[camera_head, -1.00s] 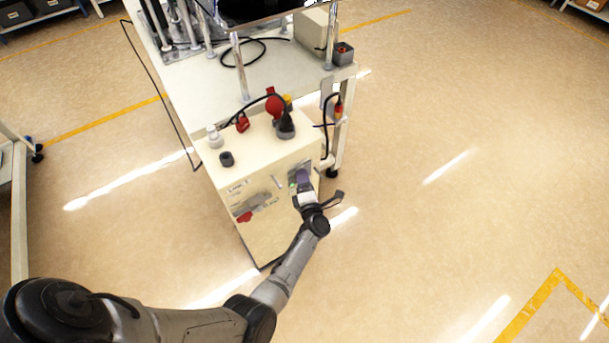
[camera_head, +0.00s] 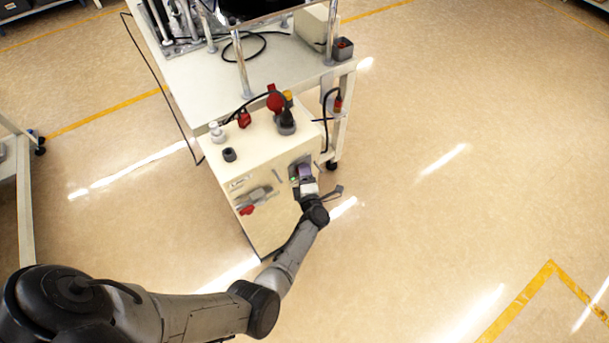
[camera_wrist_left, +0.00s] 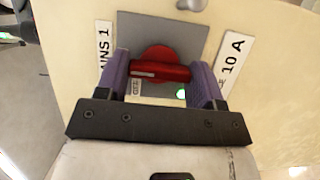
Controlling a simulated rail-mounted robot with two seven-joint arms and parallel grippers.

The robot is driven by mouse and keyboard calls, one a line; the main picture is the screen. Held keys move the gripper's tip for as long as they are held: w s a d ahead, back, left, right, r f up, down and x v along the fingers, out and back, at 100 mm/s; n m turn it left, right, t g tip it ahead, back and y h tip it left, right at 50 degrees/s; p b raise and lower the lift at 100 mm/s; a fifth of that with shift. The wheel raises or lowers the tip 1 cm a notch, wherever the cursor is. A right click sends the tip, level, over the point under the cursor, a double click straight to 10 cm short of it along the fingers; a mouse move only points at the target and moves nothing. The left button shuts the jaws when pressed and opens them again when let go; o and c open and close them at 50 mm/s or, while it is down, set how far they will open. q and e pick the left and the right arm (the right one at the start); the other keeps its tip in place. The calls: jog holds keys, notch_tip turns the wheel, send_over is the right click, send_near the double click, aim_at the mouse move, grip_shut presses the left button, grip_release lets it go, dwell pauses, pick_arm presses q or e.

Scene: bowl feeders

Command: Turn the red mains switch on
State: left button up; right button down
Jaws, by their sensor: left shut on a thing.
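The red mains switch (camera_wrist_left: 160,72) is a round red knob with a bar handle on a grey plate (camera_wrist_left: 190,27), seen in the left wrist view. Its bar lies roughly across the picture, between the two purple fingers of my left gripper (camera_wrist_left: 163,72). The gripper is shut on the bar by its ends. A green lamp (camera_wrist_left: 181,94) glows just beside the switch. In the head view my left gripper (camera_head: 304,174) is at the right part of the cabinet front and largely hides the switch. My right gripper is not in view.
The cream cabinet (camera_head: 268,220) stands against the bench (camera_head: 213,78). A grey fitting with a red part (camera_head: 247,209) is on its front, left of my gripper. Plugs and a red lamp (camera_head: 274,98) stand on its top. The floor to the right is clear.

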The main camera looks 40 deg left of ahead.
pick_arm(q)
jog(key=o, duration=0.5)
jog(key=shift+f, duration=0.2)
jog(key=shift+o, duration=0.7)
jog(key=shift+a+r, duration=0.15)
